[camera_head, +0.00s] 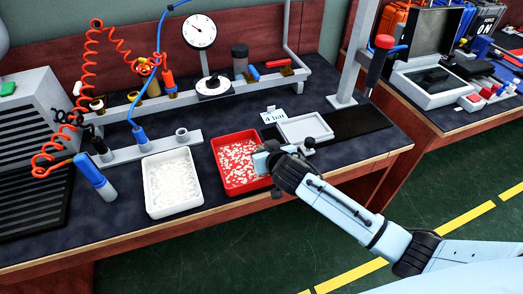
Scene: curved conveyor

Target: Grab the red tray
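The red tray (233,148) lies on the dark bench top near its front edge and is filled with small pale pieces. My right gripper (264,160) is at the tray's right side, with its fingertips at or over the right rim. The gripper hides part of that rim. I cannot tell whether the fingers are open or closed on the rim. My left gripper is not in view.
A white tray (151,196) with pale pieces stands left of the red tray. A light grey square tray (304,126) lies to the right. A blue-handled tool (95,176) stands at the left. A pressure gauge (199,31) and a metal rack are behind.

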